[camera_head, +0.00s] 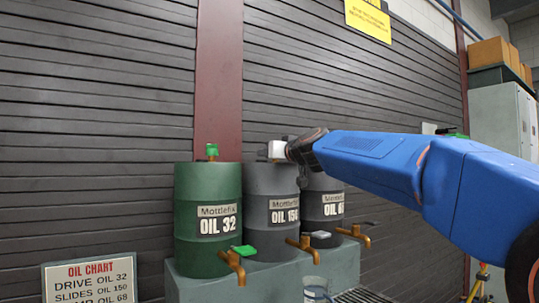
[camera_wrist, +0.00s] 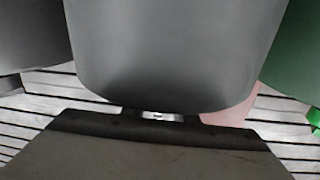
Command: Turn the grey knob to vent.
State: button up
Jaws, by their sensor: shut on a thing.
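The grey drum (camera_head: 270,185), labelled OIL 150, stands in the middle of three drums. No vent marking can be made out.
A green drum (camera_head: 195,240) with a green knob (camera_head: 212,150) stands left, a dark drum (camera_head: 322,205) right. Brass taps (camera_head: 233,265) stick out in front. An oil chart sign (camera_head: 92,280) is at lower left. A slatted wall (camera_head: 100,120) is behind.

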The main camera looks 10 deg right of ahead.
jog(key=o, duration=1.1)
jog(key=shift+c, duration=0.2)
jog(key=v, duration=1.7)
jog(key=shift+s, duration=0.2)
jog(key=shift+c, duration=0.2)
